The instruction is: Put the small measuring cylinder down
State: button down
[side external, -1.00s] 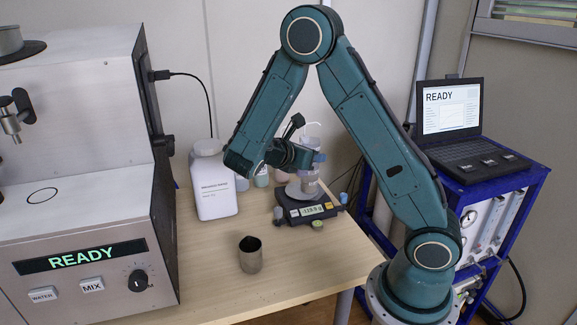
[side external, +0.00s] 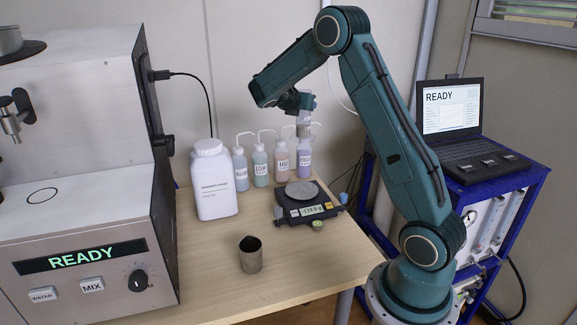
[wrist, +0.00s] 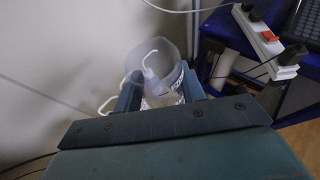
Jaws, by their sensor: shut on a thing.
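My gripper (side external: 303,105) is raised above the back of the table, above the weighing scale (side external: 308,205) and in front of the wash bottles. It is shut on the small measuring cylinder (side external: 304,126), a clear, translucent vessel that hangs roughly upright, well clear of the table. In the wrist view the cylinder's open rim (wrist: 172,48) shows between the two fingers (wrist: 158,90); a wash bottle's spout shows through or behind it. The cylinder's base is hard to make out against the bottles. The scale's round pan (side external: 301,190) is empty.
Several wash bottles (side external: 260,165) stand along the back. A white powder bottle (side external: 213,180) stands left of them, and a dark metal cup (side external: 250,256) stands near the front. The analyser (side external: 85,200) fills the left. Bare wood lies around the cup.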

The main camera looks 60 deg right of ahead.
notch_tip(320, 180, down, 16)
dwell(0.7)
jog(key=shift+f, duration=0.1)
jog(key=shift+f, duration=1.9)
jog(key=shift+f, duration=0.1)
jog(key=c, duration=0.8)
grip_release()
jog(key=shift+c, duration=0.2)
jog(key=v, duration=1.2)
